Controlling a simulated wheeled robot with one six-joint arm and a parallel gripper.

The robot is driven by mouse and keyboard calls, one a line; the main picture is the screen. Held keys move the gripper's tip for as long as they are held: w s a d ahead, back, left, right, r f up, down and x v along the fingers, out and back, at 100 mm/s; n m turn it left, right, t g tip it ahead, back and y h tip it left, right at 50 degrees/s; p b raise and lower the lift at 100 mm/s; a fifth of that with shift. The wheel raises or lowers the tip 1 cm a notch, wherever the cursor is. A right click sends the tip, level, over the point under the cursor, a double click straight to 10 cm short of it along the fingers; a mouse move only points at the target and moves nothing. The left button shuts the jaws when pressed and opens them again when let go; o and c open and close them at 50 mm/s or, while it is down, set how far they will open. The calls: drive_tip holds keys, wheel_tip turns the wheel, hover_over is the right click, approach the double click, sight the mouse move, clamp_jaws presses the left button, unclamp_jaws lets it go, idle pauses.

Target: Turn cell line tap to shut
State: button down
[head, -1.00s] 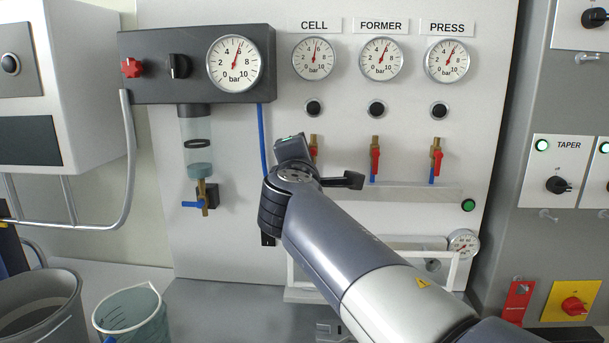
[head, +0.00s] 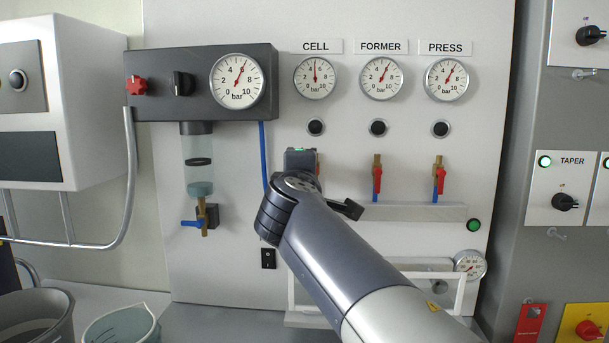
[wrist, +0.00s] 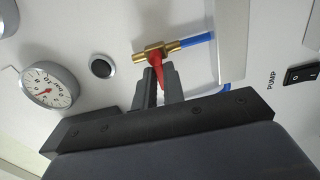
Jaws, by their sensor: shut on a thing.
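The cell line tap shows in the wrist view as a brass body (wrist: 157,50) with a red lever (wrist: 161,73) and a blue hose (wrist: 197,40). The lever lies roughly across the line of the brass body. My gripper (wrist: 158,84) is shut on the red lever, with one dark finger on each side. In the head view my gripper (head: 300,160) stands in front of the tap below the CELL label (head: 316,46) and hides most of it. The CELL gauge (head: 315,77) has its needle near the top of the dial.
The FORMER tap (head: 377,180) and PRESS tap (head: 438,180) stand to the right, levers hanging down along their lines. A ledge (head: 415,212) runs below them. The pump switch (wrist: 300,75) is near my gripper. A blue hose (head: 263,150) runs down to its left.

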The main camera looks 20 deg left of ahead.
drive_tip(key=c, duration=1.5)
unclamp_jaws()
drive_tip(key=shift+s, duration=0.1)
drive_tip(key=b+v, duration=0.1)
drive_tip(key=v, duration=0.9)
drive_tip(key=shift+s, duration=0.3)
